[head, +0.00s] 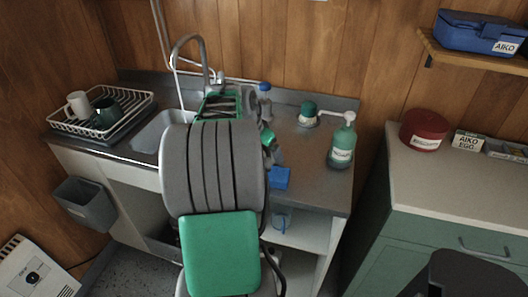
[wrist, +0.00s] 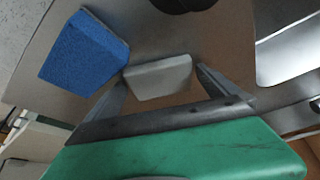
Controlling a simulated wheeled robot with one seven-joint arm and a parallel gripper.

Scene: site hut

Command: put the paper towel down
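My gripper (wrist: 160,82) shows in the wrist view, its two grey fingers set apart over the steel counter. A pale grey-white block, which I take to be the folded paper towel (wrist: 158,77), sits between the fingertips, with a finger against or very close to each side. How high it is above the counter is hard to tell. In the head view my arm hides the paper towel, and the fingers cannot be made out.
A blue sponge (wrist: 85,48) lies close beside the paper towel; it also shows in the head view (head: 279,178). A green soap bottle (head: 342,145) and a green-topped container (head: 308,115) stand on the counter (head: 312,188). The sink (head: 160,132) and dish rack (head: 101,130) are left.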

